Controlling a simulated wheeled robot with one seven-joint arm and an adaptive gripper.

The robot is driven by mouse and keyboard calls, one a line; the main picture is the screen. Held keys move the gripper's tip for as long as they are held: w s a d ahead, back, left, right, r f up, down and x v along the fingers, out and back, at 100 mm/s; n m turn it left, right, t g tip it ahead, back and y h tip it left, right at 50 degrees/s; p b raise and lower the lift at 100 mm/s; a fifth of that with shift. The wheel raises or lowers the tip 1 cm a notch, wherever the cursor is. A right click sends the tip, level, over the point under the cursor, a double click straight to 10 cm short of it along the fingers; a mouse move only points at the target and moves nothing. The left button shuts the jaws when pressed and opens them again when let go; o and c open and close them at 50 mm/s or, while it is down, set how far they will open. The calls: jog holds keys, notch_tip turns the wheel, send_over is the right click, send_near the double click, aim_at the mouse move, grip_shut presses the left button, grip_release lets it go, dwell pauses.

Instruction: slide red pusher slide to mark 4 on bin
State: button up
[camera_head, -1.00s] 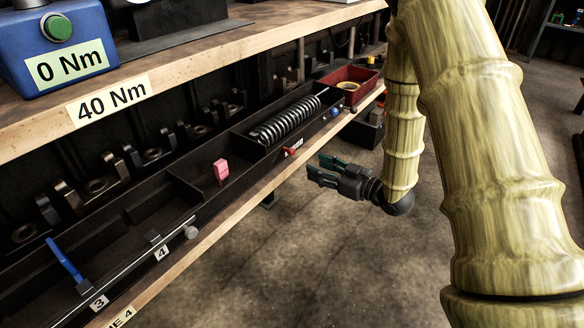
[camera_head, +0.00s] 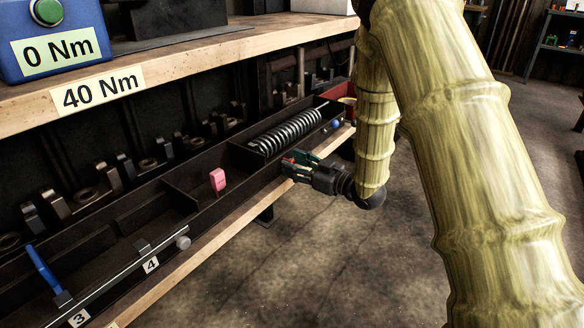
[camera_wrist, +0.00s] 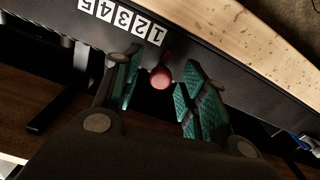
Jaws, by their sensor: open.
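The red pusher slide's round knob (camera_wrist: 161,77) shows in the wrist view between my open fingers, with a gap to each side. It sits by the 1 end of the white number strip (camera_wrist: 122,19) on the dark bin wall; mark 4 (camera_wrist: 105,11) is farther up and left. My gripper (camera_wrist: 160,92) is open around the knob, and I cannot tell whether it touches it. In the head view my gripper (camera_head: 296,164) is at the front wall of the long dark bin (camera_head: 232,193), and mostly hides the red slide there.
A coil spring (camera_head: 287,132) lies in the bin behind my gripper, with a blue knob (camera_head: 336,124) to its right. A pink block (camera_head: 217,180), a grey knob (camera_head: 183,242) and a blue lever (camera_head: 45,272) are to the left. A shelf (camera_head: 150,75) overhangs the bin.

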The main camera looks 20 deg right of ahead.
jog(key=shift+x, duration=0.8)
grip_shut()
jog(key=shift+w+d+r, duration=0.2)
jog(key=shift+w+d, duration=0.05)
jog(key=shift+d, duration=0.1)
jog(key=w+d+p, duration=0.4)
jog(key=d, duration=0.1)
jog(key=shift+w+d+f, duration=0.2)
jog(key=shift+d, duration=0.15)
grip_release()
